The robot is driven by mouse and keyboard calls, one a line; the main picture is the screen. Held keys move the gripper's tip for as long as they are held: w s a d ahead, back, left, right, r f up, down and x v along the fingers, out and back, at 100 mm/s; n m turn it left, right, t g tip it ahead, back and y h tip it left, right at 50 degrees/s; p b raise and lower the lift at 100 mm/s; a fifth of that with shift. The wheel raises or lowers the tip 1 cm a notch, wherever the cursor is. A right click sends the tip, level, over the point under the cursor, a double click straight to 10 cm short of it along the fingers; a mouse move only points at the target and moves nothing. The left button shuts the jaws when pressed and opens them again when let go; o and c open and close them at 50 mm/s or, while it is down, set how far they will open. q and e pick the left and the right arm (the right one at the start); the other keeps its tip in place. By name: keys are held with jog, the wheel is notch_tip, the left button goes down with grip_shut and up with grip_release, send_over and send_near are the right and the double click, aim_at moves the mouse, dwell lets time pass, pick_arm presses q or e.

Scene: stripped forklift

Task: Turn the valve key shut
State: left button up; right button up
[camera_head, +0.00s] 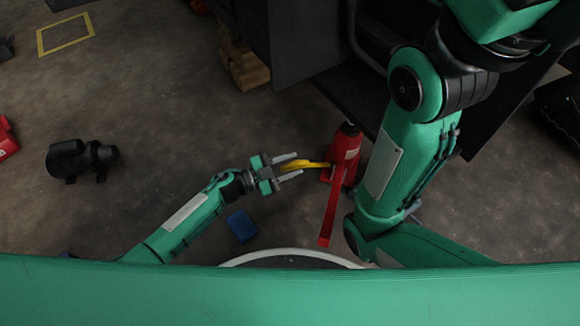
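A red bottle jack (346,148) stands on the floor right of centre, with a long flat red bar (328,216) running from it toward the bottom of the picture. A yellow valve key (316,164) sticks out to the left from the jack's side. My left gripper (296,168) is at the key's left end. Its two grey fingers are spread, one above and one below the key in the picture, with a gap showing on the lower side. Whether a finger touches the key cannot be told. My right arm fills the right side; its gripper is not in view.
A black motor-like part (82,159) and a red object (5,138) lie at the left. Wooden blocks (243,64) and dark forklift panels stand at the top. Floor left of the jack is mostly clear.

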pick_arm(q)
jog(key=shift+c, duration=0.5)
grip_shut()
